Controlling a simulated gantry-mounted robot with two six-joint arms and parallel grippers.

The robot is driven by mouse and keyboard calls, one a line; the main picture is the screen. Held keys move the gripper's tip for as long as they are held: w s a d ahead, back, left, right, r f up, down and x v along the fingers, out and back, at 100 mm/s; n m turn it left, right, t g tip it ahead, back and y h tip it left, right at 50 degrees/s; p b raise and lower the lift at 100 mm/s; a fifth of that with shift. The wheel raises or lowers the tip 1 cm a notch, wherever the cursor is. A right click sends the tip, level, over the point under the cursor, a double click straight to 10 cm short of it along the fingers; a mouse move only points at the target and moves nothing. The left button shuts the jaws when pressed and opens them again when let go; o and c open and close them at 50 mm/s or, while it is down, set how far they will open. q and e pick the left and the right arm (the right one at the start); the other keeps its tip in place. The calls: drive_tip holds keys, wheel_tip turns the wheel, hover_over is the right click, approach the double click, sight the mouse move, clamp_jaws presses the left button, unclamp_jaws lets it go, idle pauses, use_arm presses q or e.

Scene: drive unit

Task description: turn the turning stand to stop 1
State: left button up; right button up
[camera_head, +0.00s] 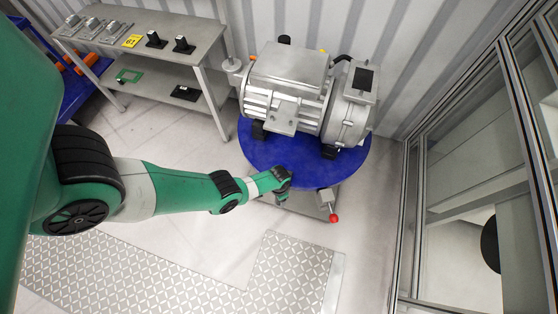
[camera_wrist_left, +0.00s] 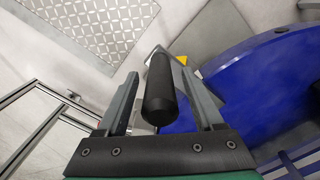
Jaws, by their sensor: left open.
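The turning stand (camera_head: 262,160) is a round blue disc on a grey base, carrying a grey drive unit (camera_head: 290,85). Its blue disc (camera_wrist_left: 245,80) fills the right of the left wrist view. A black cylindrical handle (camera_wrist_left: 160,95) stands between the two fingers of my left gripper (camera_head: 284,184) in that view. The fingers are spread, with a gap on either side of the handle. In the head view the gripper is at the disc's front edge and hides the handle. A lever with a red knob (camera_head: 334,218) stands at the base's front right. No stop number is readable. My right gripper is out of view.
A grey bench (camera_head: 190,32) with small parts stands at the back left, with a shelf below. A framed glass partition (camera_head: 410,220) is at the right. Corrugated wall lies behind the stand. A patterned floor plate (camera_head: 280,270) lies in front; the floor there is clear.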

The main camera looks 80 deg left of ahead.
use_arm(q)
drive_tip(key=shift+f, duration=0.6)
clamp_jaws()
idle(1.0)
